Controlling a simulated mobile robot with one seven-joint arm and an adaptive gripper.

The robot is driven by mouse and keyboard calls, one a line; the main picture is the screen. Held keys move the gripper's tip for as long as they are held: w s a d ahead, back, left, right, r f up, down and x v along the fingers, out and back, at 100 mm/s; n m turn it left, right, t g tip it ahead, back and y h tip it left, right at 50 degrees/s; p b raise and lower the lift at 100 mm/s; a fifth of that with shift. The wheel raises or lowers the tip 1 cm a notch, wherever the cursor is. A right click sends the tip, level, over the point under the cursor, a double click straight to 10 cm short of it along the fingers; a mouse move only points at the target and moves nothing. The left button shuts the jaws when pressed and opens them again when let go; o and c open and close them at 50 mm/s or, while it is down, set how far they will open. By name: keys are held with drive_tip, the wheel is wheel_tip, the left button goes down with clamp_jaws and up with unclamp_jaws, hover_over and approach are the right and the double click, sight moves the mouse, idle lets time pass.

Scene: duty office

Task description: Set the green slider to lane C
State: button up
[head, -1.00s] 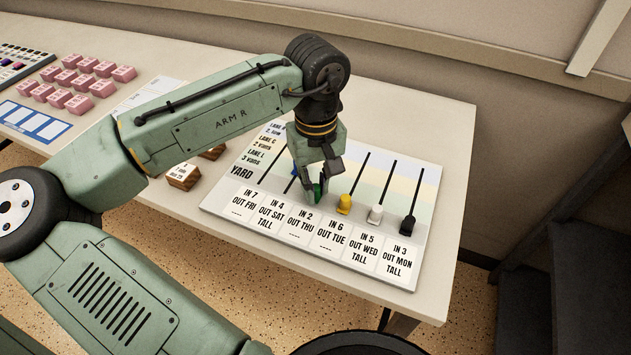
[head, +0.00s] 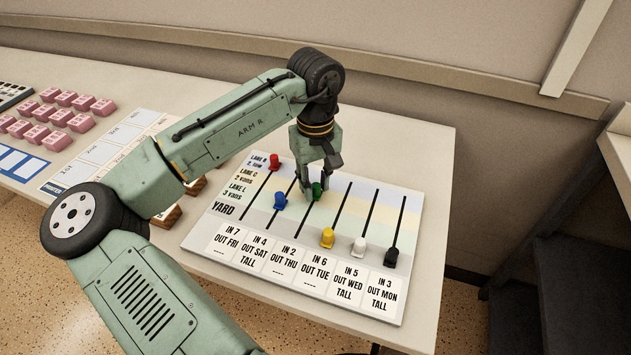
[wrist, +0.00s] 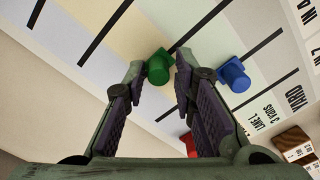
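The slider board (head: 222,250) lies on the desk with row labels Lane R, Lane C, Lane L and Yard. The green slider (head: 317,191) stands in its slot about level with the Lane C label, further up than the blue slider (head: 280,200). My gripper (head: 317,187) is down at the green slider. In the wrist view the green slider (wrist: 160,67) is between my two fingertips, which stand apart with a gap showing on its left side. Whether the other finger touches it I cannot tell.
The red slider (head: 274,161) is at Lane R and the blue one near Lane L. Yellow (head: 327,238), white (head: 358,246) and black (head: 391,257) sliders are low in the Yard band. Pink blocks (head: 62,117) and wooden blocks (head: 166,215) lie to the left.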

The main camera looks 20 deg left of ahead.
sight(316, 186)
drive_tip(key=shift+o, duration=0.9)
wheel_tip(316, 186, up, 12)
drive_tip(key=shift+s+f, duration=0.1)
idle(0.3)
